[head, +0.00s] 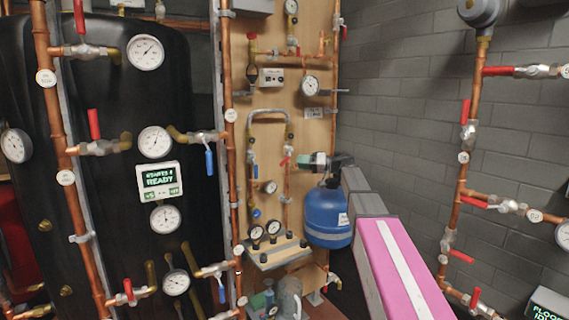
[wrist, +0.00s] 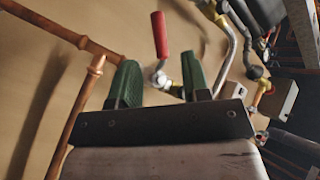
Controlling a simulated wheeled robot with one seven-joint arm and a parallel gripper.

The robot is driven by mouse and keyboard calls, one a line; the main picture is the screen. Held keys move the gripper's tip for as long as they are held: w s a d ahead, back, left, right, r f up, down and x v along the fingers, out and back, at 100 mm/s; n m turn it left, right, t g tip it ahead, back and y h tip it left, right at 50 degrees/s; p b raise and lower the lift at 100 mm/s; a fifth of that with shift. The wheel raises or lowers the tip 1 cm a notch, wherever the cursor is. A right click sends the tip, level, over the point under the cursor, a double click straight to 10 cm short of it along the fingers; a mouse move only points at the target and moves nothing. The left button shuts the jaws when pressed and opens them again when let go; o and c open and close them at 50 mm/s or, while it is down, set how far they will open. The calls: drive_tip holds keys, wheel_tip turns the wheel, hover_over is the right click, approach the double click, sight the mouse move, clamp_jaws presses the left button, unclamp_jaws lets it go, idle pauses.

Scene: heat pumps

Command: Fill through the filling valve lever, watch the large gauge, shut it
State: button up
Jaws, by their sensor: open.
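My gripper (head: 306,161) reaches toward the wooden board in the head view. In the wrist view its two green fingers (wrist: 159,68) are apart, with nothing held between them. A red-handled lever valve (wrist: 160,36) shows just beyond the fingers, its handle pointing up. A red lever (head: 287,157) on the board's copper pipe is close left of my gripper in the head view. I cannot tell for sure that this is the filling valve. A round white gauge (head: 311,86) is higher on the board. Its reading is too small to tell.
A blue vessel (head: 328,222) hangs just below my gripper. A black tank (head: 100,190) with several gauges and a display (head: 160,180) reading "READY" stands left. Copper pipes (head: 455,200) with red levers run along the grey wall at right. A small shelf (head: 270,258) juts out below.

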sight(284, 162)
drive_tip(key=a, duration=0.5)
drive_tip(key=w+a, duration=0.1)
drive_tip(key=a, duration=0.1)
drive_tip(key=shift+w+a, duration=0.1)
drive_tip(key=shift+a, duration=0.25)
clamp_jaws()
